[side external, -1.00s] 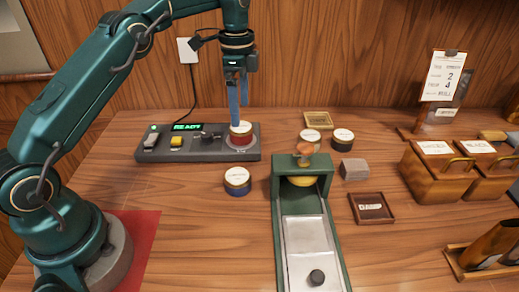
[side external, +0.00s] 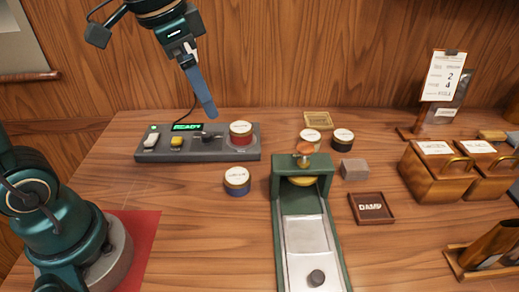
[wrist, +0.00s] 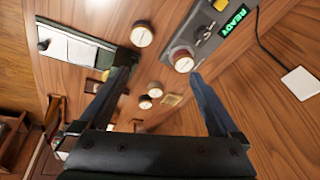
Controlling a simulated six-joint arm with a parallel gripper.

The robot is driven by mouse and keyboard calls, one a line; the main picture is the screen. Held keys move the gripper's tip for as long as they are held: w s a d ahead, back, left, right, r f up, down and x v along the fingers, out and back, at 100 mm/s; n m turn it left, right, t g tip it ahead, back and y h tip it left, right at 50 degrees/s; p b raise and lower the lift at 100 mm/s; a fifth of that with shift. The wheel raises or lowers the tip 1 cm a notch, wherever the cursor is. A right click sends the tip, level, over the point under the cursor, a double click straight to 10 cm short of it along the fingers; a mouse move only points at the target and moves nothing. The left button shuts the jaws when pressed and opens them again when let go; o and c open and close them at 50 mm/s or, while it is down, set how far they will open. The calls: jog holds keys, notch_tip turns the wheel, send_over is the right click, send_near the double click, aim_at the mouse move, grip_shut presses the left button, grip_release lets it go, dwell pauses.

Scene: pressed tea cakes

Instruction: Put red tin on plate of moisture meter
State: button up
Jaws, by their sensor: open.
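The red tin (side external: 240,134) with a white lid stands upright on the round plate at the right end of the moisture meter (side external: 215,153). The meter's green display reads READY. My gripper (side external: 212,114) is above and to the left of the tin, tilted, and apart from it. In the wrist view my gripper (wrist: 160,78) has its two fingers spread wide with nothing between them. The red tin (wrist: 182,60) shows there just beyond the right fingertip, on the dark meter (wrist: 205,32).
A blue tin (side external: 237,182) stands in front of the meter. A green press (side external: 280,215) with a metal channel is right of it. Two more tins, a grey block (side external: 354,169), a small tray marked DAMP (side external: 371,219) and wooden boxes (side external: 437,183) lie further right.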

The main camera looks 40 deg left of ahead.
jog(key=s+d+f+n+t, duration=0.1)
jog(key=s+f+n, duration=0.3)
jog(key=s, duration=0.6)
jog(key=shift+d+f+t, duration=0.4)
jog(key=shift+f+t, duration=0.1)
